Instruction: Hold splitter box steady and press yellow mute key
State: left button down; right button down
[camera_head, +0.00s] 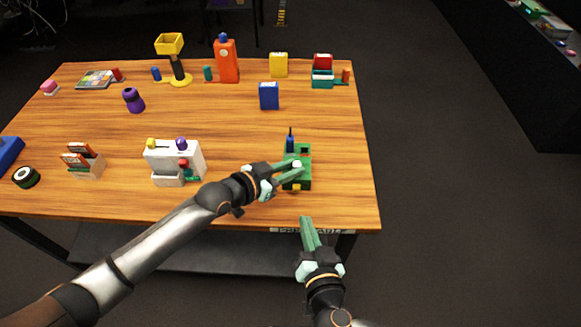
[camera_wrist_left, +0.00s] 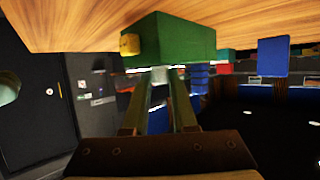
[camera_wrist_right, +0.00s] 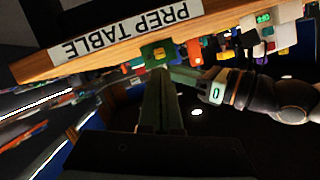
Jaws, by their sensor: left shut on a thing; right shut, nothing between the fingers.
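The splitter box, a green box (camera_head: 304,183), sits near the right front corner of the table, with a blue upright piece at its back. The yellow mute key (camera_head: 296,187) is on its front side, facing the table's front edge. It also shows in the left wrist view (camera_wrist_left: 130,44) and the right wrist view (camera_wrist_right: 159,53). My left gripper (camera_head: 298,165) is shut on a pale knob on top of the box; the fingers partly hide it. My right gripper (camera_head: 306,219) is shut and empty in front of the table edge, apart from the key.
The wooden table (camera_head: 220,120) has a "PREP TABLE" label (camera_wrist_right: 130,30) on its front edge. A white panel with coloured knobs (camera_head: 160,158) stands left of the box. A blue carton (camera_head: 269,96) and an orange bottle (camera_head: 226,62) stand farther back. The table's right strip is clear.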

aim_at(300, 211)
jog(key=shift+r, duration=0.1)
dwell(0.5)
jog(key=s+a+r+n+t+y, duration=0.1)
jog(key=a+r+n+y, duration=0.2)
jog(key=r+n+y, duration=0.3)
jog(key=a+r+n+t+y, duration=0.1)
jog(key=a+r+n+y, duration=0.25)
jog(key=n, duration=0.35)
jog(key=d+f+n+g+h, duration=0.2)
jog(key=f+n+g, duration=0.1)
jog(key=f+n, duration=0.3)
jog(key=d+f+n+g+h, duration=0.2)
jog(key=d+f+n+g, duration=0.1)
jog(key=f+n, duration=0.2)
jog(key=shift+s+d+f+n, duration=0.15)
jog(key=shift+s+f+n, duration=0.25)
jog(key=shift+f, duration=0.35)
jog(key=shift+w, duration=4.4)
